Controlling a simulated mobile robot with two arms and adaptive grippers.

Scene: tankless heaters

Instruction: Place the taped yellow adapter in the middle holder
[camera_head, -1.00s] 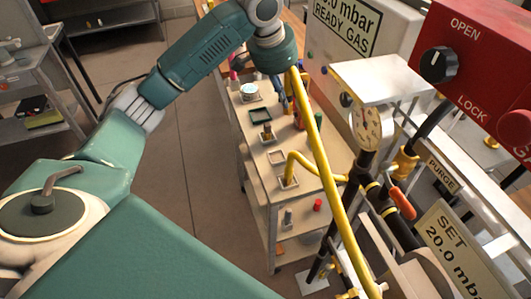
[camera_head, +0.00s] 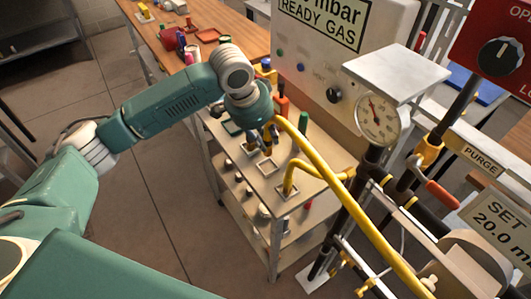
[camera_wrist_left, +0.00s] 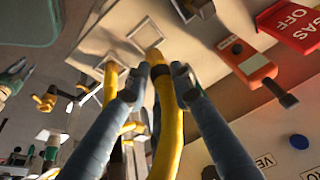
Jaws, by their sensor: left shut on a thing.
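The yellow adapter, on a curved yellow hose (camera_head: 345,198), has a dark tape band near its end (camera_wrist_left: 154,52) in the left wrist view. My left gripper (camera_head: 267,131) is shut on it, fingers on both sides, above the cart's holders. In the head view the adapter's end points down just above the middle square holder (camera_head: 264,168). In the wrist view the end overlaps a square frame (camera_wrist_left: 133,28); I cannot tell if it is inside. The front holder (camera_head: 287,190) has another bent yellow pipe in it. The back holder (camera_head: 249,146) holds a small yellow piece. My right gripper is not in view.
The holders stand on a beige shelved cart (camera_head: 240,172). A pressure gauge (camera_head: 377,120) and piping stand to the right, with a grey READY GAS cabinet (camera_head: 345,62) behind. A wooden bench (camera_head: 204,22) is at the back left. Open floor lies left of the cart.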

